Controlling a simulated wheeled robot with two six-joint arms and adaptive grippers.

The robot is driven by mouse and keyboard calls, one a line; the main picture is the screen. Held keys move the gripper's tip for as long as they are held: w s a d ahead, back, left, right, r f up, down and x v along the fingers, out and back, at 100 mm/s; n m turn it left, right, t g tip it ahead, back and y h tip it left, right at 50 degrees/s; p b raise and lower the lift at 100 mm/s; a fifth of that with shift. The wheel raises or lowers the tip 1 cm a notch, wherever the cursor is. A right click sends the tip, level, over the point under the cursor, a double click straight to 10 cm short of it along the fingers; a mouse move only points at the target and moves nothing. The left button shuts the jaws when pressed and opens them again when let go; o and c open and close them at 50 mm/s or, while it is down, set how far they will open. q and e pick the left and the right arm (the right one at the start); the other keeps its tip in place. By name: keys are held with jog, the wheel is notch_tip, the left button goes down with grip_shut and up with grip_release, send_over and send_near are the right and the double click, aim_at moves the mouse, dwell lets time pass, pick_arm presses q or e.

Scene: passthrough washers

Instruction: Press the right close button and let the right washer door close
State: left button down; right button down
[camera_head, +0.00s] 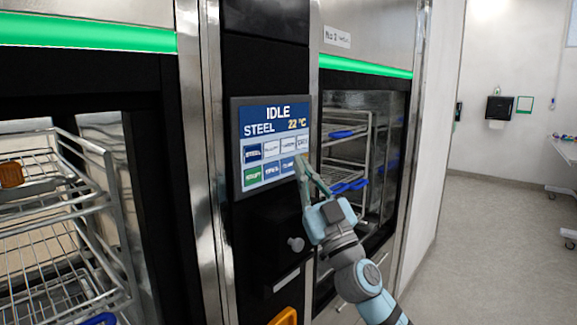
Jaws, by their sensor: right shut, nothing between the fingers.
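The touch panel (270,113) on the dark column between the two washers reads IDLE, STEEL, 22 °C. Its lower half has two rows of small buttons; the bottom row has a green one and blue ones. The lettering is too small to read surely. My right gripper (301,166) is shut and empty, its fingertips at the lower right of the panel by the rightmost blue button (288,165). I cannot tell whether they touch it. The right washer (366,71) shows a wire rack (345,138) with blue handles inside; whether glass covers it is unclear. My left gripper is out of view.
The left washer (85,36) stands at the left with a wire rack (70,215) inside. A round knob (296,244) and a yellow-orange handle (284,317) sit below the panel. Open floor (490,240) lies to the right, with a table (562,160) at the edge.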

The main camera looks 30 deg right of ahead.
jog(key=shift+w, duration=0.1)
jog(key=shift+w+a, duration=0.1)
jog(key=shift+w, duration=0.1)
jog(key=shift+r, duration=0.1)
jog(key=shift+r+h, duration=0.2)
jog(key=shift+h, duration=0.1)
dwell(1.2)
jog(key=shift+f, duration=0.4)
jog(key=shift+b, duration=0.3)
